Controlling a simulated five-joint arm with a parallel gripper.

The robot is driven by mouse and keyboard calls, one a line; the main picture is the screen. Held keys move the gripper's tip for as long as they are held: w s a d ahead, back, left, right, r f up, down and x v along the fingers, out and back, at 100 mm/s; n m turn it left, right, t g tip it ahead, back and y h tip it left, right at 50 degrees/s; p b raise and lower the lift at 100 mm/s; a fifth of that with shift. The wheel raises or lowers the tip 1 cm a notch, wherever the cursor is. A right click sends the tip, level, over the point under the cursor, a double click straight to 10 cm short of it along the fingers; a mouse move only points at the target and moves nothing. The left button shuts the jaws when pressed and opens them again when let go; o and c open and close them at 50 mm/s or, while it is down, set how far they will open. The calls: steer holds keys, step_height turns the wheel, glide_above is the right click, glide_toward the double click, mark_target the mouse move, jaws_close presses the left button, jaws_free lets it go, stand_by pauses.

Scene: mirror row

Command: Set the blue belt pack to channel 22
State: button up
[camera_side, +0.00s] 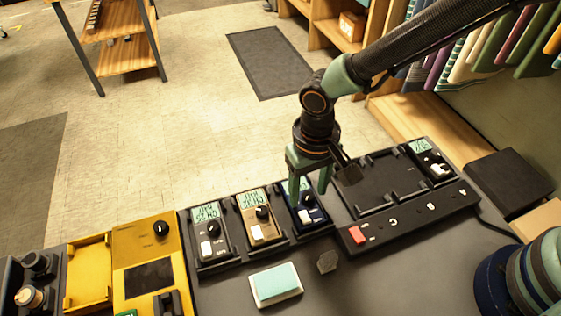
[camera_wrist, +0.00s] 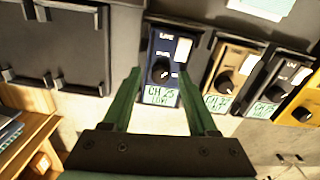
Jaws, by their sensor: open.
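The blue belt pack (camera_side: 310,218) sits in a dark rack, last on the right of a row of three packs. In the wrist view the blue belt pack (camera_wrist: 182,50) shows a round black knob (camera_wrist: 161,71), a white switch, and a display (camera_wrist: 160,96) that appears to read CH 25; the smaller line below is unclear. My gripper (camera_side: 307,190) points down over this pack, partly hiding its display in the side view. In the wrist view my gripper (camera_wrist: 159,74) is open, its green fingers on either side of the knob. Whether the fingers touch the pack is unclear.
A tan pack (camera_side: 262,229) and a grey pack (camera_side: 210,243) stand close to the left. A black tray (camera_side: 375,188) with a red switch (camera_side: 357,235) lies right, holding another pack (camera_side: 428,160). A teal-topped block (camera_side: 276,284) lies in front. A yellow unit (camera_side: 130,243) stands left.

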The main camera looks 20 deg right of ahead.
jaws_close()
steer(key=shift+n, duration=2.7)
